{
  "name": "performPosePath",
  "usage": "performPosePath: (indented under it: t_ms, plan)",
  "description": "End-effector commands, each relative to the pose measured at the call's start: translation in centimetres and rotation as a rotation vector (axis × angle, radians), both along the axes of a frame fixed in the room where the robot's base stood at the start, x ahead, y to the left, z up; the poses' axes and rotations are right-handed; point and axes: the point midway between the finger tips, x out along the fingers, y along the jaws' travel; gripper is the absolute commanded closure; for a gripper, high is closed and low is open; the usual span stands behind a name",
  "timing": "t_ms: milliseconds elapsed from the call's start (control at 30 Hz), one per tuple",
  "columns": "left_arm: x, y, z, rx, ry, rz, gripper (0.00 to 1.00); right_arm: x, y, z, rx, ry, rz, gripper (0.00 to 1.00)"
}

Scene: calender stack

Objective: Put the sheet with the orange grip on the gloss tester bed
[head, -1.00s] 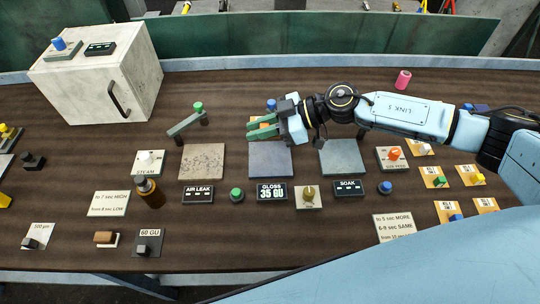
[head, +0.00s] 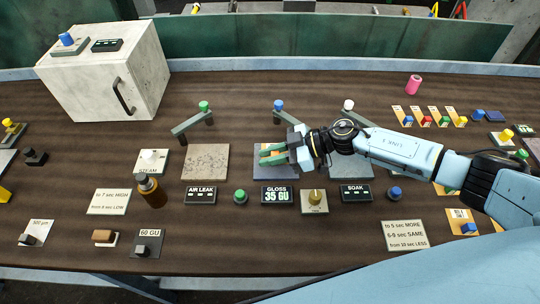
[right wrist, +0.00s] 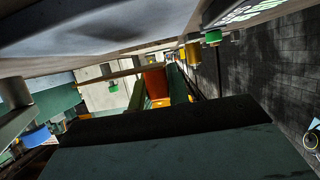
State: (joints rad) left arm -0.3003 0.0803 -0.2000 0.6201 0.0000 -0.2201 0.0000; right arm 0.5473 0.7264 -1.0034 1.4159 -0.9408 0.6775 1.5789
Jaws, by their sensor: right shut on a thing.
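The gloss tester bed (head: 278,175) is a flat blue-grey square behind the GLOSS display, which reads 35 GU. My right gripper (head: 272,155) is over this bed, with its green fingers pointing left. A tan sheet (head: 263,148) shows past the fingers over the bed. In the right wrist view an orange grip (right wrist: 155,78) sits between the green fingers, and my right gripper (right wrist: 158,92) is shut on it. The fingers hide most of the sheet, and I cannot tell whether it touches the bed. My left gripper is not in view.
A blue-knobbed lever arm (head: 278,106) stands behind the bed. The AIR LEAK plate (head: 205,161) is left, and the SOAK plate (head: 352,172) is right, partly under my arm. Several sheets with coloured grips (head: 426,121) lie at right. A white cabinet (head: 105,75) stands back left.

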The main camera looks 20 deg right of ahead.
Motion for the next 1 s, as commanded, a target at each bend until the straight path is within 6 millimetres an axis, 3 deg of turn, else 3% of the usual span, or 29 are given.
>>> performPosePath:
  t_ms: [567,600,733,1000]
  plan:
    - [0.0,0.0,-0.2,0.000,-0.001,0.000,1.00,0.0,0.0,-1.1,0.001,0.000,0.000,1.00]
    - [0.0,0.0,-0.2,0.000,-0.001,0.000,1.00,0.0,0.0,-1.1,0.000,0.000,0.000,0.79]
    - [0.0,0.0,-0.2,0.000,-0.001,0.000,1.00,0.0,0.0,-1.1,0.000,0.000,0.000,0.62]
    - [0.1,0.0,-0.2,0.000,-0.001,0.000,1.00,0.0,0.0,-1.1,0.000,0.000,0.000,0.61]
